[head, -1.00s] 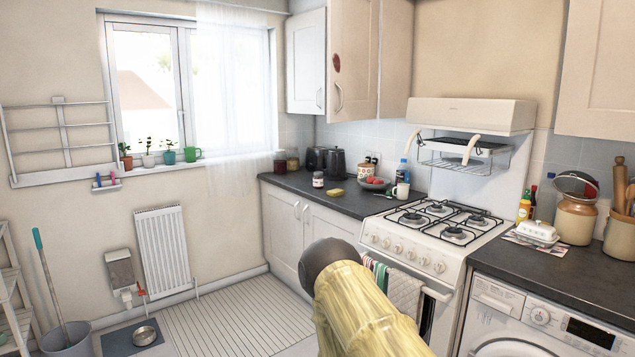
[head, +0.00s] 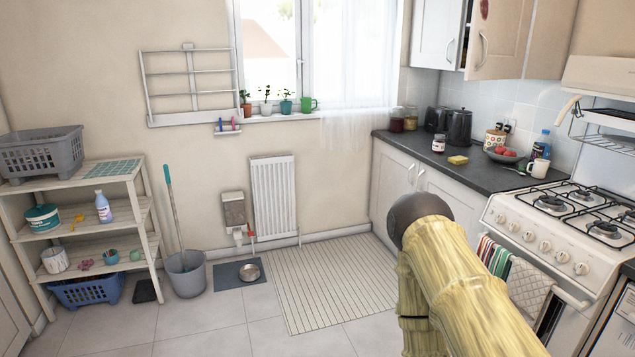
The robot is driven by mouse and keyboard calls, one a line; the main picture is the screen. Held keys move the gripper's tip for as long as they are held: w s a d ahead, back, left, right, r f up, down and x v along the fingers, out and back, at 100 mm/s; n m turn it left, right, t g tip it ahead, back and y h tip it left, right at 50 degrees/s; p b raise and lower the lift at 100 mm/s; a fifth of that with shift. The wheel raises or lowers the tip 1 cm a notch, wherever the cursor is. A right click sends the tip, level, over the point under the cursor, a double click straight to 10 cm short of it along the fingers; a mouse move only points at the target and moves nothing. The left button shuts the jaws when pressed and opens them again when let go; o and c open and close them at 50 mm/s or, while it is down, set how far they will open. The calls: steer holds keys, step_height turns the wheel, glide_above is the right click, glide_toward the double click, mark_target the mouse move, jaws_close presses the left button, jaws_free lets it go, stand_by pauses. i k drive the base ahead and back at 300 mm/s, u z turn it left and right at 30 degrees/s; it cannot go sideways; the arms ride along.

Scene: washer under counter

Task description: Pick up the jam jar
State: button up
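A small jar with a pale label and dark lid (head: 438,145), which looks like the jam jar, stands upright on the dark counter (head: 470,171) near its front edge. It is left of a yellow sponge (head: 457,160) and in front of the black toaster and kettle. My arm, in a yellow cover with a dark rounded end, reaches in from the lower right, below and in front of the counter, apart from the jar. My gripper's fingers are not visible.
A bowl of red fruit (head: 504,154), a mug (head: 538,168) and a blue bottle (head: 542,143) stand right of the sponge. The gas stove (head: 561,214) is further right. Shelves (head: 112,172) and a grey bucket (head: 186,272) stand left. The floor (head: 215,325) is mostly clear.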

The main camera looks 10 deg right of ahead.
mark_target(438, 147)
steer(key=u, duration=0.1)
steer(key=i, duration=3.3)
steer(key=z, duration=1)
steer(key=i, duration=1.3)
steer(key=z, duration=0.55)
